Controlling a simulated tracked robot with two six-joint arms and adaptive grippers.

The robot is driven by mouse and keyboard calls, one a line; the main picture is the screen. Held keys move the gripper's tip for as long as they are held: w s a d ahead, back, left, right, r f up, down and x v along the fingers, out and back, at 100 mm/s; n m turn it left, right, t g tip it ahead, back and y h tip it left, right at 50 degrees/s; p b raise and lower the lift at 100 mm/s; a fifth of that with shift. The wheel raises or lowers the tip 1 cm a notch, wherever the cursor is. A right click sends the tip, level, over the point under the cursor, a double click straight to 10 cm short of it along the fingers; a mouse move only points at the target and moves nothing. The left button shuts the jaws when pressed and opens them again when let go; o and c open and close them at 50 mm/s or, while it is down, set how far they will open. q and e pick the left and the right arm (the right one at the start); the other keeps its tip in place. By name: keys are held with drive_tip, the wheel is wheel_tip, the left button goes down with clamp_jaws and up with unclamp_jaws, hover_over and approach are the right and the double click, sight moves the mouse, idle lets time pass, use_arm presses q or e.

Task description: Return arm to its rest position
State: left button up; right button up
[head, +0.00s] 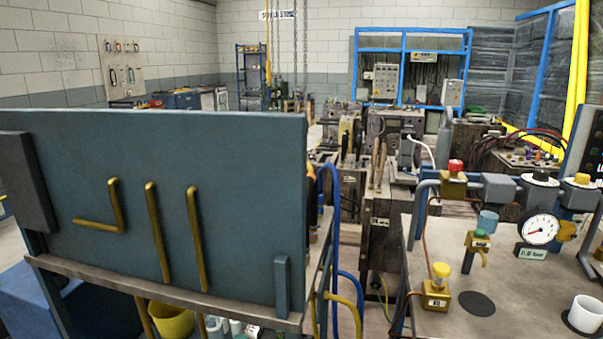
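Neither of my grippers shows in the head view, and I see no part of my arms that I can be sure of. Whether either gripper is open or shut, or holds anything, is hidden from me.
A blue-grey panel (250,170) with brass rods stands close at left. A right-hand bench (450,250) carries a pressure gauge (541,229), a yellow-knobbed valve (437,288) and a white cup (586,313). Blue hoses (333,240) hang between them. A yellow bucket (172,319) sits low.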

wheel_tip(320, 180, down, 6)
drive_tip(key=b, duration=0.5)
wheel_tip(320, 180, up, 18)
drive_tip(key=p, duration=1.8)
